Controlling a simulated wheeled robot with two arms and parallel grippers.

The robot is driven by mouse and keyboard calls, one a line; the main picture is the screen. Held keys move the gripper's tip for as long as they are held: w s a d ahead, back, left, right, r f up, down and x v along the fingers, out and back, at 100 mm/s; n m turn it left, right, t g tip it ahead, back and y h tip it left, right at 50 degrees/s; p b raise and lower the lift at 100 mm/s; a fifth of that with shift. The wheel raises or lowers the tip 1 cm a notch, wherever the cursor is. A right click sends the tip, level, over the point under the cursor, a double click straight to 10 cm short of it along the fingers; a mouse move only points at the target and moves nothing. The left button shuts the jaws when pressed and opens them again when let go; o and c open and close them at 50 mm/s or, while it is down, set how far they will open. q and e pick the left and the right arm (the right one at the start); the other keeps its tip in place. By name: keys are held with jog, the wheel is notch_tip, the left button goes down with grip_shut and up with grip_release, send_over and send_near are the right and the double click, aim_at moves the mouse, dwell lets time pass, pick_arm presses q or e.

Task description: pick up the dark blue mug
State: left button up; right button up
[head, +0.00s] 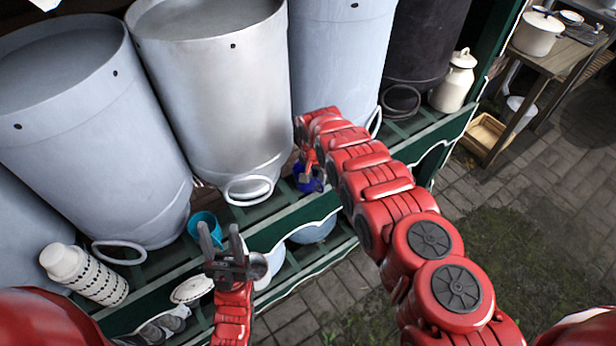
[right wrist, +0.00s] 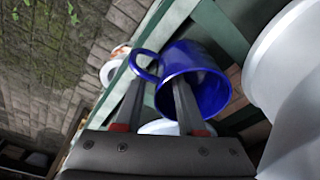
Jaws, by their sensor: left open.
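The dark blue mug (head: 309,180) is on the green shelf in front of the metal churns, partly covered by my right arm in the head view. In the right wrist view the mug (right wrist: 208,84) has its mouth toward the camera and its ring handle to the left. My right gripper (right wrist: 158,85) is open at the mug. One finger overlaps the handle side and the other overlaps the mouth; I cannot tell whether they touch it. My left gripper (head: 221,234) is open and empty, beside a teal mug (head: 205,226).
Large metal churns (head: 215,85) stand close behind the mug. A white milk can (head: 455,82) stands on the right of the shelf. A side table (head: 555,52) is at the far right. Paved floor lies in front.

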jog(key=shift+w+d+f, duration=0.1)
jog(key=shift+d+f, duration=0.05)
jog(key=shift+f, duration=0.7)
grip_shut()
dwell(0.9)
